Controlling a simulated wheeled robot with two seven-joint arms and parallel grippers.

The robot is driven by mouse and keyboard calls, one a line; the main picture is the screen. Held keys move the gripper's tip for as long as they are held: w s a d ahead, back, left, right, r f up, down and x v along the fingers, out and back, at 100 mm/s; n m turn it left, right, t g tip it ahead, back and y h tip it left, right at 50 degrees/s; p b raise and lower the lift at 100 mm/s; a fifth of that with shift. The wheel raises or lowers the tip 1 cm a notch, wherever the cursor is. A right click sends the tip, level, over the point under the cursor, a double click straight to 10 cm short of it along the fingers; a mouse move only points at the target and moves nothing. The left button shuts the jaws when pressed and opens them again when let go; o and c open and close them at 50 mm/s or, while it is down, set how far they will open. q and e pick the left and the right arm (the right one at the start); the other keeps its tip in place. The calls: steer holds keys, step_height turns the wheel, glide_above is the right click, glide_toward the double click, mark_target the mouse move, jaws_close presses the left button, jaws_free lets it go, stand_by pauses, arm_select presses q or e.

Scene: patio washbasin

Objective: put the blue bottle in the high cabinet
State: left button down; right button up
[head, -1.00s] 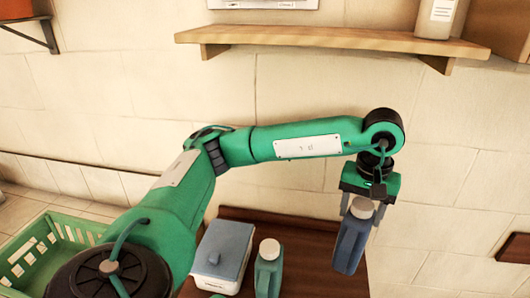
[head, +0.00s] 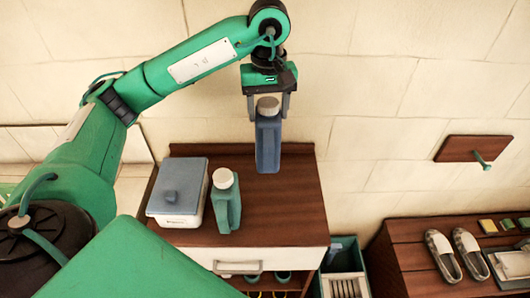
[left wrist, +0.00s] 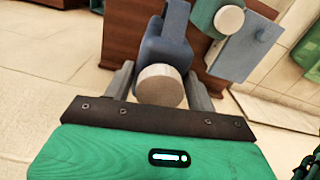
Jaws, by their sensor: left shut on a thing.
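The blue bottle (head: 268,145) has a slate-blue body and a beige round cap. My left gripper (head: 268,108) is shut on it near the cap and holds it upright, in front of the wall and over the back of the brown cabinet top (head: 280,205). In the left wrist view the bottle (left wrist: 168,50) sits between the fingers, its cap (left wrist: 160,86) facing the camera. The high cabinet does not show in the head view now. My right gripper is not in view.
A green bottle (head: 226,205) with a pale cap and a blue-lidded white box (head: 178,195) stand on the brown top. At right are a wall hook board (head: 470,149) and a low bench (head: 410,250) with shoes (head: 443,255). The top's right part is clear.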

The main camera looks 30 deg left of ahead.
arm_select(q)
step_height(320, 180, down, 9)
steer(key=shift+f+p, duration=0.15)
steer(key=shift+p, duration=0.4)
steer(key=shift+f+p, duration=1)
steer(key=shift+f, duration=1.9)
steer(key=shift+f+b, duration=0.1)
steer(key=shift+b, duration=0.2)
steer(key=shift+c, duration=2.4)
jaws_free()
